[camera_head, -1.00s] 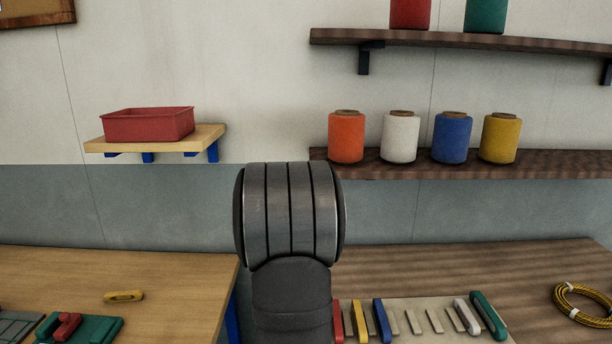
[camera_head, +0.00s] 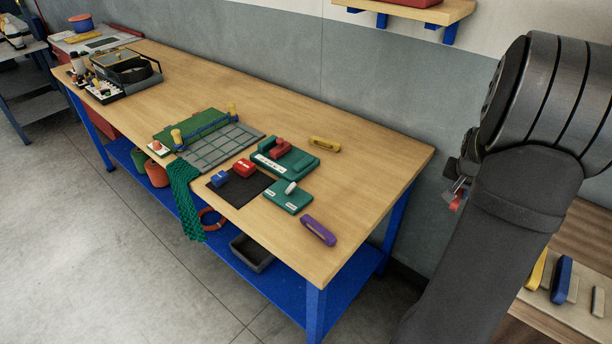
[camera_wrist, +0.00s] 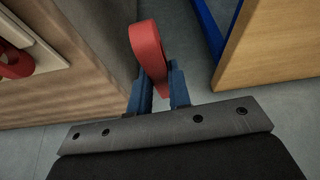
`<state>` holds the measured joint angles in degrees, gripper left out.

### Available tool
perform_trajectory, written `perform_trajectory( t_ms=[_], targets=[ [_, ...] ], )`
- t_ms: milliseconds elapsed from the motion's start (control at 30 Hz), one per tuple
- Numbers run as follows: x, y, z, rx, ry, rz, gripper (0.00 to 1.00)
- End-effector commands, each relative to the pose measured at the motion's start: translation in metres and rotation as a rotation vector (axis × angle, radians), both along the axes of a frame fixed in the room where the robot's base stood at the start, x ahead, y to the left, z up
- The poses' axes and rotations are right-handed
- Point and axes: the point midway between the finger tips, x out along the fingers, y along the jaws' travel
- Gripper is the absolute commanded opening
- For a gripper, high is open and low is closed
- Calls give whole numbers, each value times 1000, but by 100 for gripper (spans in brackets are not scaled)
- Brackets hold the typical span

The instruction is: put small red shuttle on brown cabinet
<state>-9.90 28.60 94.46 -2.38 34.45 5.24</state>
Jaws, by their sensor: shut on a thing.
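My gripper (camera_wrist: 159,88) is shut on a red shuttle (camera_wrist: 150,45), which sticks out beyond the blue fingertips in the wrist view. In the head view my gripper (camera_head: 457,188) is partly hidden behind my arm at the right, and a bit of red shows at its tip. The shuttle is held in the air, over the gap between the light wooden bench and the brown wooden worktop.
The light wooden bench (camera_head: 360,170) holds a yellow shuttle (camera_head: 325,142), a purple shuttle (camera_head: 318,230) and green tools. The brown worktop (camera_head: 585,225) at right bears a pale rack (camera_head: 570,310) with shuttles. Another red piece (camera_wrist: 15,64) lies on it.

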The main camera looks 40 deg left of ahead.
Motion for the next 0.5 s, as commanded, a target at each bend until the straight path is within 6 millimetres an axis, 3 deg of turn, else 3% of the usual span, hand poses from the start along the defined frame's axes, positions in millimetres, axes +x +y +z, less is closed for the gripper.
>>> perform_trajectory(
  t_ms=[33,267,500],
  targets=[
    [-2,20,1,2,-1,77,0],
    [-17,101,4,3,-1,440,0],
    [-48,192,9,3,0,864,0]
  ],
)
